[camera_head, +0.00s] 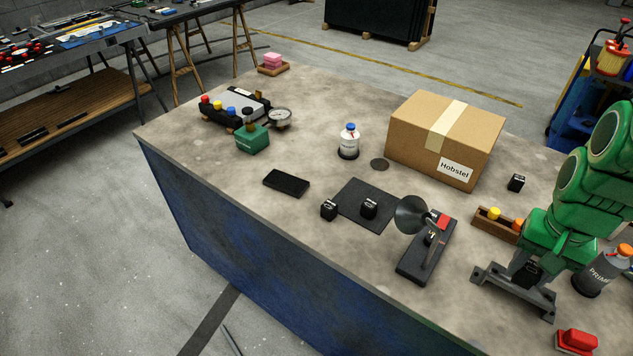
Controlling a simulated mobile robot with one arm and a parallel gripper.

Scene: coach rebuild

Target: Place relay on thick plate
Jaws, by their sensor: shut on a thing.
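My green arm comes in at the right edge, and my gripper (522,284) is low over the right part of the bench. It is shut on a small black relay (529,272), partly hidden by the gripper. A thick black plate (286,183) lies bare on the bench left of centre, well to the left of my gripper. Similar black relays stand elsewhere: one (369,208) on a thin dark mat (349,194), one (328,209) at the mat's left edge, and one (516,182) right of the carton.
A cardboard box (420,137) stands at the back. A white bottle (348,143) and green block (252,139) stand behind the plate. Bench left of it is clear.

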